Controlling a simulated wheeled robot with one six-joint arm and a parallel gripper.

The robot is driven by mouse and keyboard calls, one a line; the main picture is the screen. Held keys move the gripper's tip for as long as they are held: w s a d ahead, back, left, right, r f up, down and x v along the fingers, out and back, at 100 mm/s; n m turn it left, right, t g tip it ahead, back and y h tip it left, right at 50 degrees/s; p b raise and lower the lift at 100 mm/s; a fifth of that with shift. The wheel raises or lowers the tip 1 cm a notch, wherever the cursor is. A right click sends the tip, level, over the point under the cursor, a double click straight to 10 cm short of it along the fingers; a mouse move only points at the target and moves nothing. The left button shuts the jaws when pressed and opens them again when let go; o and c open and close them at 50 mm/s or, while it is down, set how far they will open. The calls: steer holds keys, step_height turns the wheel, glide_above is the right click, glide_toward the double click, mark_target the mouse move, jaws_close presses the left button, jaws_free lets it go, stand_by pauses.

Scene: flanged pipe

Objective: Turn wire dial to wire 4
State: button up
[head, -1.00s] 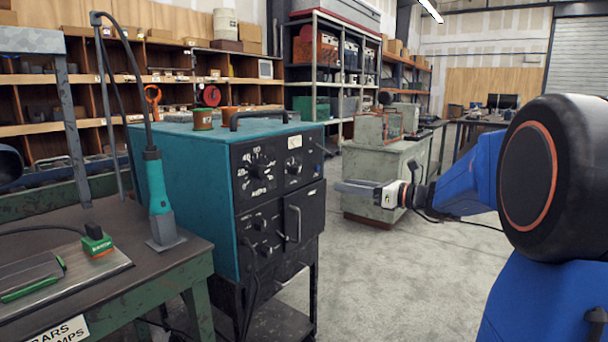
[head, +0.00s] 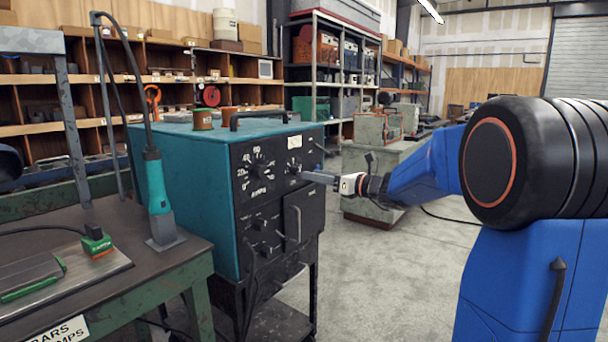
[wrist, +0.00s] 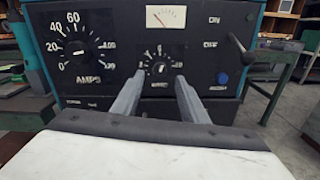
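The teal machine (head: 180,195) has a black front panel with a large amps dial (head: 257,168), which also shows at the left of the wrist view (wrist: 78,48). The smaller numbered dial (wrist: 158,68) sits under a meter, and I take it for the wire dial. Its exact setting is too small to read. My gripper (head: 306,177) points at this dial from the right in the head view. In the wrist view its two fingers (wrist: 156,85) are apart, one on each side below the dial, with nothing seen between them. I cannot tell whether they touch the knob.
A meter (wrist: 166,17) is above the dial. A lever (wrist: 240,47) and a blue button (wrist: 222,78) are to its right. A handle (head: 297,222) sticks out lower on the front. A workbench (head: 120,270) stands at left. The floor at right is open.

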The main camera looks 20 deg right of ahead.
mark_target(299, 172)
steer(key=shift+x, duration=2.5)
steer(key=shift+c, duration=0.4)
jaws_close()
